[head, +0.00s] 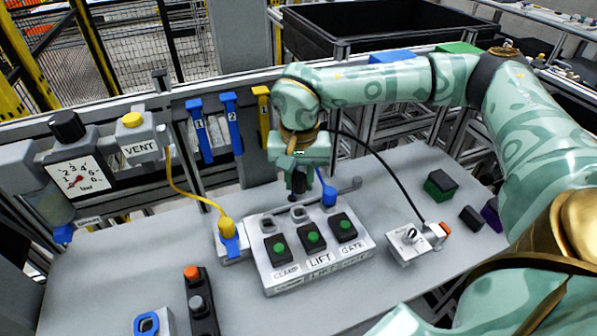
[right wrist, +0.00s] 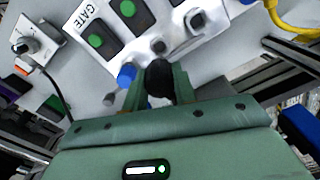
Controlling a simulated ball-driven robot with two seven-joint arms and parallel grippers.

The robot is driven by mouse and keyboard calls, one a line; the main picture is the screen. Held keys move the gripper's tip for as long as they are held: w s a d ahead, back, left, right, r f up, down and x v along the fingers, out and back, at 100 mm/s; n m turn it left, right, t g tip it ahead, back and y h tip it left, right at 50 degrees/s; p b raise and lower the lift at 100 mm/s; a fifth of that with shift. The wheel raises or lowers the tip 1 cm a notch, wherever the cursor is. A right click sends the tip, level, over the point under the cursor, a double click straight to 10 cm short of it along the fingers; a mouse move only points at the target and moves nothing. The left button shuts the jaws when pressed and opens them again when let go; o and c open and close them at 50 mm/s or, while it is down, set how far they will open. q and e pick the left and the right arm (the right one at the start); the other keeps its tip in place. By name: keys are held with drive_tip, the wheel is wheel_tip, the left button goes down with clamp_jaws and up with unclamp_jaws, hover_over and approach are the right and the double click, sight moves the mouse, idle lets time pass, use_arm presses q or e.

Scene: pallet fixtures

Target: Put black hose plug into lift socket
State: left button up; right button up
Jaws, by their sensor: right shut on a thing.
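The white socket panel (head: 318,262) stands on the bench, with green buttons over CLAMP, LIFT and GATE labels. The lift socket (head: 297,213) is the middle grey ring behind the LIFT button, and it also shows in the right wrist view (right wrist: 158,46). My right gripper (head: 299,178) is shut on the black hose plug (right wrist: 160,82), above and behind the panel. The plug looks apart from the lift socket; its exact height is hard to tell. A blue plug (head: 328,194) sits at the gate socket. My left gripper is out of view.
A yellow plug (head: 226,228) with a yellow hose stands left of the panel. A white switch box (head: 412,243) is on the right, where a black hose hangs near it. A gauge (head: 78,179) and rail stand behind. Bench space right of the panel is partly clear.

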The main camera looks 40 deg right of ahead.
sight(299, 192)
drive_tip(key=shift+f+b, duration=0.75)
drive_tip(key=shift+f, duration=1.4)
drive_tip(key=shift+r, duration=0.1)
drive_tip(key=shift+p, duration=0.5)
drive_tip(key=shift+p, duration=0.4)
drive_tip(key=shift+f+b, duration=0.3)
drive_tip(key=shift+f, duration=1.25)
drive_tip(key=o, duration=1)
